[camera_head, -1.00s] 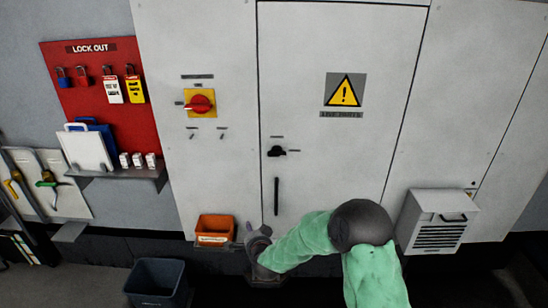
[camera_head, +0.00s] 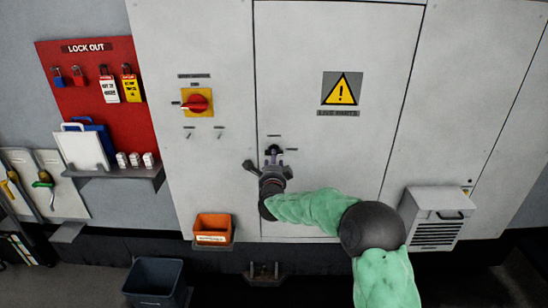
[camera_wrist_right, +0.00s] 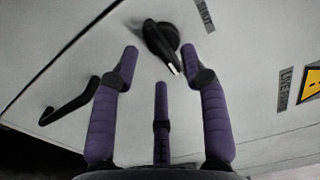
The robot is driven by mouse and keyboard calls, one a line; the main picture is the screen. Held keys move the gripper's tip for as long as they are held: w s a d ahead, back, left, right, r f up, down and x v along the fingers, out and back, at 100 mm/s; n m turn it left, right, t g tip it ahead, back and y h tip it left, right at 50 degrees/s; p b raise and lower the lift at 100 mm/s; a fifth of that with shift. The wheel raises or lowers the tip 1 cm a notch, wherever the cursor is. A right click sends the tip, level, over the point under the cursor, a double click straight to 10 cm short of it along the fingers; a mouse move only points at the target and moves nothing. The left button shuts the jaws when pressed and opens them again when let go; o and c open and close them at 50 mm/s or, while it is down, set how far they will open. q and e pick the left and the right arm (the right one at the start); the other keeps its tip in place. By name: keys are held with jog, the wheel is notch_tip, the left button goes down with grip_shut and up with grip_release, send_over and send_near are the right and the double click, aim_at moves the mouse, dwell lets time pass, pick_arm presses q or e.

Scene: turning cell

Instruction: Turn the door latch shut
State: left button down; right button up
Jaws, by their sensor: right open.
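The door latch (camera_head: 273,149) is a black turning handle on the grey cabinet door (camera_head: 330,40), now partly behind my gripper in the head view. In the right wrist view the latch (camera_wrist_right: 158,38) shows clearly, its pale-tipped lever angled down and to the right. A label reading "SHUT" (camera_wrist_right: 205,14) is to its upper right. My right gripper (camera_head: 274,163) is open just in front of the latch. In the wrist view its purple fingers (camera_wrist_right: 160,52) lie on either side of the lever; contact cannot be told. My left gripper is not in view.
A black door pull (camera_wrist_right: 68,101) is beside the gripper. A red rotary switch (camera_head: 196,103) is left of the door. An orange bin (camera_head: 212,228) is low on the left, a vent box (camera_head: 436,217) on the right. The red lockout board (camera_head: 100,100) hangs further left.

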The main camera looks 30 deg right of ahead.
jog(key=shift+x, duration=1.8)
grip_shut()
